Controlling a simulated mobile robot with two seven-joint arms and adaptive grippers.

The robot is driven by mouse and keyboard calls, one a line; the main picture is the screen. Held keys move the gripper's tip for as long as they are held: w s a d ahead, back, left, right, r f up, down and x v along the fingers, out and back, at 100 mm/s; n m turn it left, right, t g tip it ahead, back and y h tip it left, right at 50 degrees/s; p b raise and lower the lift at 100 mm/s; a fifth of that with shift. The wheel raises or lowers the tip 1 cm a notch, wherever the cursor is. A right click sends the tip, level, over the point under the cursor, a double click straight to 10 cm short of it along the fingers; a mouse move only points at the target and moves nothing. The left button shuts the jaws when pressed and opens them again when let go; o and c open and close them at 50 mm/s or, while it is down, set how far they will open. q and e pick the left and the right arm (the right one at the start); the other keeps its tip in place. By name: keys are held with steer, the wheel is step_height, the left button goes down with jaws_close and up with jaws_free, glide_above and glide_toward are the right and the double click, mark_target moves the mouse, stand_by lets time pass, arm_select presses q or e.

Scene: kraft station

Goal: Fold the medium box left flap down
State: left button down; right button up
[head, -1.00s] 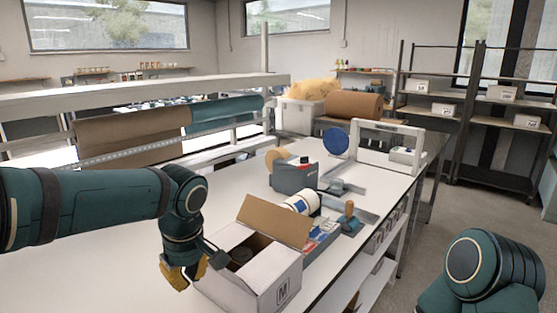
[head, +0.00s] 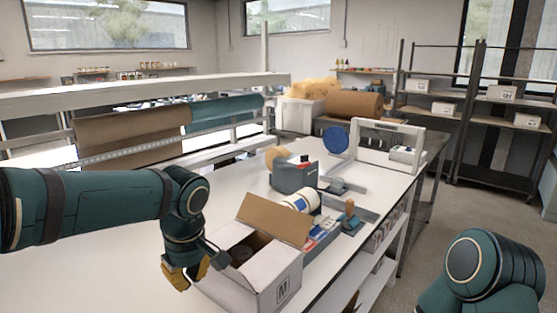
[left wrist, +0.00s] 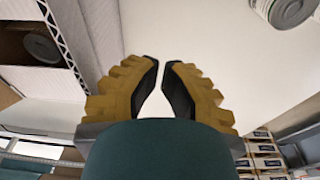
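The medium box (head: 282,291), white outside and marked M, stands open on the table at the lower middle of the head view. Its brown flap (head: 273,219) stands up at the far side. I cannot clearly tell the left flap from the left wall. My left gripper (head: 184,280) points down just left of the box. In the left wrist view its two yellow-backed fingers (left wrist: 163,62) are a little apart with nothing between them. The box's corrugated edge (left wrist: 66,42) is beside them there, apparently apart. My right gripper is out of view.
Right of the box are a blue-and-white roll (head: 301,201), a small-goods tray (head: 322,238) and a wooden-handled tool (head: 348,216). A grey tape dispenser (head: 294,177) stands behind. The white table (head: 120,275) is clear on the left.

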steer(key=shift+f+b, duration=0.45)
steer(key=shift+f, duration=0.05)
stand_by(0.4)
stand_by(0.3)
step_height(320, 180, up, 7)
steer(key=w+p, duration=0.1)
steer(key=p, duration=0.6)
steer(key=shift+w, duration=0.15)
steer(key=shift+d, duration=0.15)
